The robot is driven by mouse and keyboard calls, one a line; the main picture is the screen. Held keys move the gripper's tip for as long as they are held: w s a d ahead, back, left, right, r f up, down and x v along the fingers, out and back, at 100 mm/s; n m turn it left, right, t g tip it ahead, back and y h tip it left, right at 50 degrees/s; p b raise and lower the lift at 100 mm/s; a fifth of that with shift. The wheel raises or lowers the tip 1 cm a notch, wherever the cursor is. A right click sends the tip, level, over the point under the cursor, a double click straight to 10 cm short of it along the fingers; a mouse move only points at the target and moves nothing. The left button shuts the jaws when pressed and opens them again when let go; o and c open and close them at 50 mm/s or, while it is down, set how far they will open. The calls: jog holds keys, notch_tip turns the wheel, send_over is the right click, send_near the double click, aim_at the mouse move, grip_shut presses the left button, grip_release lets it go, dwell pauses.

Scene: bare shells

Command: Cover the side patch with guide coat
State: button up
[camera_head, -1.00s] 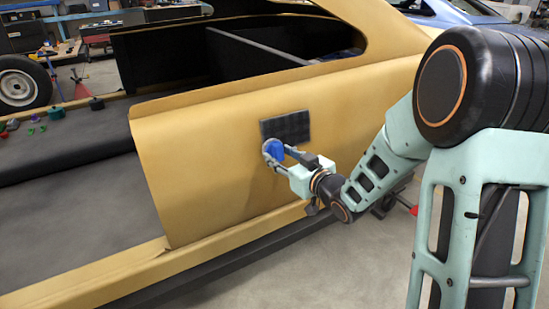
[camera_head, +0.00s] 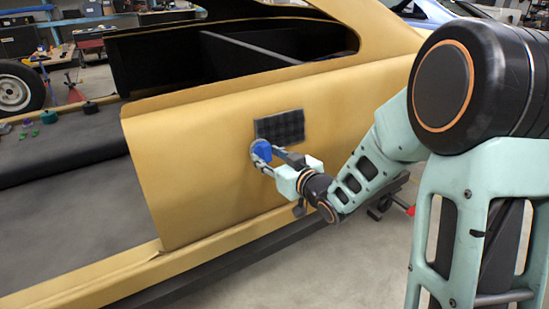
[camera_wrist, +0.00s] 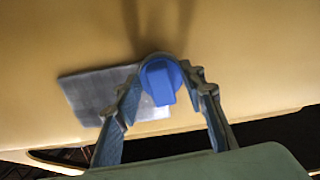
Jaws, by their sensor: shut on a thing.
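The side patch (camera_head: 281,127) is a dark grey, mottled rectangle on the yellow body side. It also shows in the wrist view (camera_wrist: 88,92), left of the fingers, looking lighter grey. My gripper (camera_head: 266,154) is shut on a blue tool (camera_wrist: 160,80), the likely guide coat applicator, with a rounded knob. In the head view the blue tool (camera_head: 261,150) is at the patch's lower left edge. Its underside is hidden, and I cannot tell whether it touches the panel.
The yellow car shell (camera_head: 190,165) fills the middle, with a sill running along its foot. Small green and purple items (camera_head: 47,117) lie on the dark surface at left. A wheel (camera_head: 18,90) stands at far left. Grey floor is open at lower right.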

jog(key=shift+s+a+r, duration=0.1)
jog(key=shift+s+a, duration=0.05)
jog(key=shift+a, duration=0.05)
jog(key=v, duration=0.4)
jog(key=shift+d+p, duration=0.1)
jog(key=shift+p, duration=0.3)
grip_shut()
jog(key=shift+v, duration=0.85)
jog(key=shift+p+v, duration=0.4)
jog(key=shift+v, duration=1.1)
